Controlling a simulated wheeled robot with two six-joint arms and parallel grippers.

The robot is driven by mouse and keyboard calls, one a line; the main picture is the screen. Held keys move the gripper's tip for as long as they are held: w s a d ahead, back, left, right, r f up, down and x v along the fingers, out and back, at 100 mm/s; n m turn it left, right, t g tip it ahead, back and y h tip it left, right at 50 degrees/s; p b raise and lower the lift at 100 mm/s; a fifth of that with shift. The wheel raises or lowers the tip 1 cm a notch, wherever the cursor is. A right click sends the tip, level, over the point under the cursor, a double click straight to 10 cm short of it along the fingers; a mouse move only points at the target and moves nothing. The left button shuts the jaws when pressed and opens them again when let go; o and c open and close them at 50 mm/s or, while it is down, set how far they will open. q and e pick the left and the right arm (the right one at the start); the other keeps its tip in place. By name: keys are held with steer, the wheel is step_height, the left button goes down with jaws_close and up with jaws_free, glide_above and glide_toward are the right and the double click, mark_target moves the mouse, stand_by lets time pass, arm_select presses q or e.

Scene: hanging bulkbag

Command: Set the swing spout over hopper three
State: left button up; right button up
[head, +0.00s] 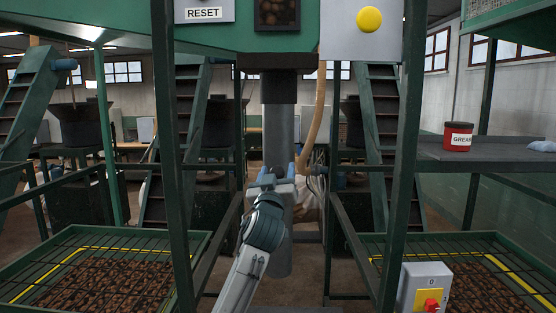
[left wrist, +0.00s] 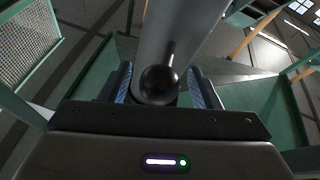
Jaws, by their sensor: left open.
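The swing spout (head: 279,125) is a grey vertical pipe hanging from a dark collar (head: 279,87) in the middle of the head view. My left gripper (head: 277,174) is raised against the front of the pipe in that view. In the left wrist view a round black knob (left wrist: 159,86) on a short stem stands out from the grey pipe (left wrist: 180,30). The knob lies between my left gripper's open, blue-padded fingers; contact cannot be made out. Dark hoppers (head: 84,124), (head: 355,120) stand at the back; I see no numbers on them. My right gripper is not in view.
Green posts (head: 176,150) and (head: 400,160) flank the spout. Grated bins (head: 110,240) and (head: 480,243) lie at lower left and right. A switch box (head: 420,285) stands front right. A red grease tin (head: 458,136) sits on a shelf (head: 485,153).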

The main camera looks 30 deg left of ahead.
arm_select(q)
steer(key=shift+x, duration=0.8)
steer(key=shift+w, duration=0.1)
